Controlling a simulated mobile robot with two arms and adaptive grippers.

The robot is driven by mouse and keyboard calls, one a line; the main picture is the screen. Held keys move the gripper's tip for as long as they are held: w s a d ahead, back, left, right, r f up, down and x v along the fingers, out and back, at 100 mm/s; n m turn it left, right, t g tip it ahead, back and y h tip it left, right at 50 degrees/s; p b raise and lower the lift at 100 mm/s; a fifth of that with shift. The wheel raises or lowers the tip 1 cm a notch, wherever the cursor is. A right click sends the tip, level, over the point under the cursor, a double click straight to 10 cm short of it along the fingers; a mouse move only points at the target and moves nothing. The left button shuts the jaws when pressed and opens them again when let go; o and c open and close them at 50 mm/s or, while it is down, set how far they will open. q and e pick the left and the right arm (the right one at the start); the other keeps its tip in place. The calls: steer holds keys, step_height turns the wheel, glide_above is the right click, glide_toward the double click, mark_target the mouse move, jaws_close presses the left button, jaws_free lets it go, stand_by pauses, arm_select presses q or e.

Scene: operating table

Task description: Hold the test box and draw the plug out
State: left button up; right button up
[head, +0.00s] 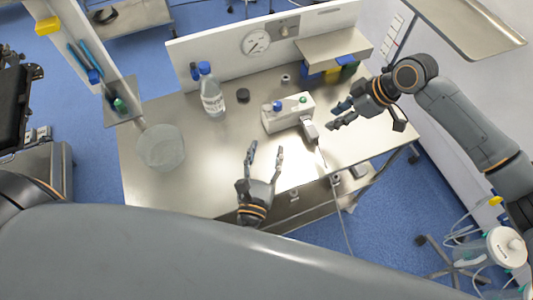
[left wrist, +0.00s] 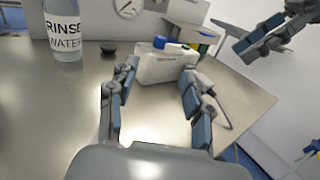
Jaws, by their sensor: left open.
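The white test box (head: 287,113) stands on the steel table, with a blue part and a green part on top. It also shows in the left wrist view (left wrist: 163,68), straight ahead between my left fingers. A grey plug (head: 310,130) sits at the box's right front end, with a cable running down over the table's front edge. My left gripper (head: 265,150) is open and empty in front of the box, apart from it; its fingers also show in the left wrist view (left wrist: 157,80). My right gripper (head: 335,115) is open and empty, a little right of the plug.
A rinse water bottle (head: 212,95), a dark cap (head: 243,95) and a clear round bowl (head: 161,148) stand to the left. A raised shelf (head: 333,47) with coloured bins is behind right. A gauge (head: 256,42) is on the back panel. The table's front left is clear.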

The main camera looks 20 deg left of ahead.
mark_target(277, 108)
arm_select(q)
steer(key=w, duration=0.9)
steer(key=w+a, duration=0.1)
steer(key=w, duration=0.3)
steer(key=shift+w, duration=0.2)
